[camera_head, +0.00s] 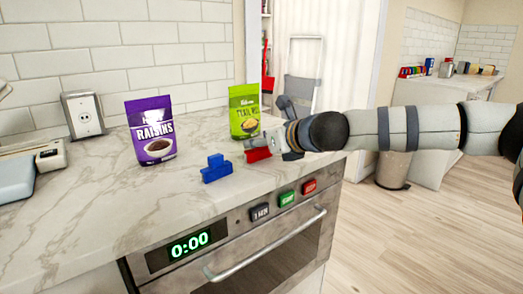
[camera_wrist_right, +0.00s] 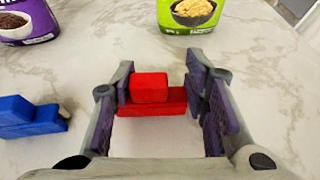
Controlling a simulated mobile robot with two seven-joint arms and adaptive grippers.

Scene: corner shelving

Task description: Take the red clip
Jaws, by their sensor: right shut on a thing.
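The red clip (camera_head: 258,154) is at the right part of the marble counter. In the right wrist view the red clip (camera_wrist_right: 152,90) has a smaller block on top of a longer bar and sits between my finger pads. My right gripper (camera_head: 270,147) reaches in from the right and is shut on the clip; in the wrist view its fingers (camera_wrist_right: 163,96) stand on either side of it. I cannot tell whether the clip is lifted off the counter. My left gripper is not in view.
A blue stepped block (camera_head: 216,170) lies left of the clip. A purple raisins bag (camera_head: 150,130) and a green bag (camera_head: 244,111) stand behind. An oven (camera_head: 240,240) with buttons is built in below the counter's front edge.

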